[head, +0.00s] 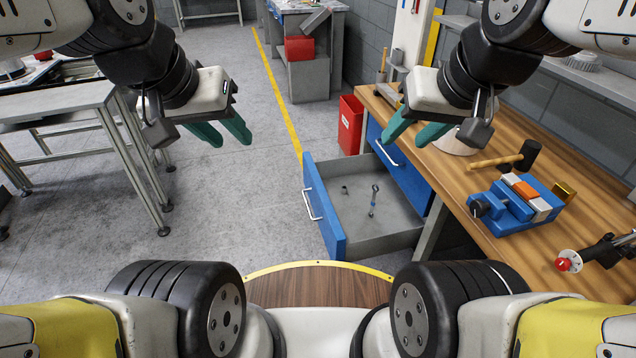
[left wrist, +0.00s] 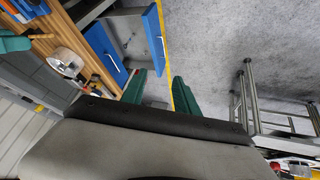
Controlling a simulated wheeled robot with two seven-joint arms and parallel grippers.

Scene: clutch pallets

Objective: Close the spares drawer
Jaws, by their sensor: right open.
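The spares drawer, seen in the head view as a pulled-out drawer with a blue front (head: 324,208), stands open under the workbench. Its silver handle (head: 312,204) faces left, and a wrench-like tool and a small part lie on its grey floor. The drawer's blue front (left wrist: 152,35) also shows in the left wrist view. My left gripper (head: 228,140) is open and empty, up and to the left of the drawer and apart from it. My right gripper (head: 404,142) is open and empty in front of the bench's near-left edge, close to another blue front (head: 402,170) in the picture.
The wooden workbench (head: 470,200) carries a blue vise (head: 518,205), a mallet (head: 510,158) and other tools. A red bin (head: 350,125) stands behind the drawer. A metal table (head: 60,105) is at left. The floor left of the drawer is clear.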

